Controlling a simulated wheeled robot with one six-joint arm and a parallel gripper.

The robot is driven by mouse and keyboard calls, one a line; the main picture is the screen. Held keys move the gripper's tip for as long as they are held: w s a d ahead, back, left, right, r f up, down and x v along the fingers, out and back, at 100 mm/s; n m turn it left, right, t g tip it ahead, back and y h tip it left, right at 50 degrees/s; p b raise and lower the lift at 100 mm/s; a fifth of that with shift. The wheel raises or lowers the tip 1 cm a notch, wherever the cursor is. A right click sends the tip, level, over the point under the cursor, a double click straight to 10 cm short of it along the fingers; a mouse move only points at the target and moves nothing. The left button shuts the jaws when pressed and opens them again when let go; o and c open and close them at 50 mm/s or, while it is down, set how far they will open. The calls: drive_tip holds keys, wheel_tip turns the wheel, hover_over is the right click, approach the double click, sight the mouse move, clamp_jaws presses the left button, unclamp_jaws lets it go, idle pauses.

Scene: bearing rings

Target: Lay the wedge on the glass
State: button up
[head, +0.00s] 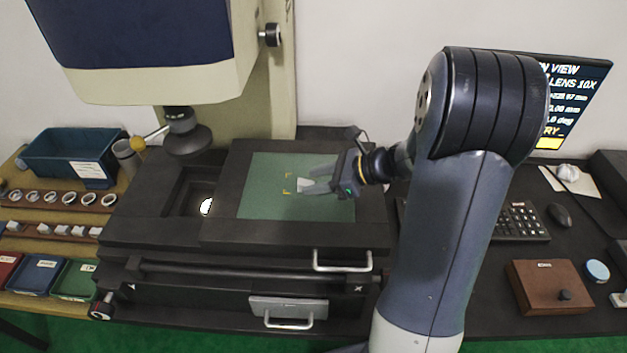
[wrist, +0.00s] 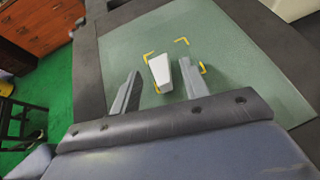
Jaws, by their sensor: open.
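The white wedge (wrist: 160,72) lies on the green glass (wrist: 115,60), inside the yellow corner marks. My gripper (wrist: 160,82) is open, with one finger on each side of the wedge. The wedge appears clear of the left finger and close to the right one; I cannot tell whether they touch. In the head view my gripper (head: 318,180) reaches in from the right over the glass (head: 265,205). A small pale part of the wedge (head: 304,184) shows between the fingers there.
A dark stage frame (head: 225,228) surrounds the glass, with the machine's lens (head: 187,138) above and left. A blue bin (head: 70,155), a rack of rings (head: 60,199) and a row of white blocks (head: 70,230) stand at the left. A keyboard (head: 515,222) lies at the right.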

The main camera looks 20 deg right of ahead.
drive_tip(key=v, duration=1.1)
drive_tip(key=shift+a, duration=0.1)
drive_tip(key=x, duration=1.2)
drive_tip(key=shift+r, duration=1.4)
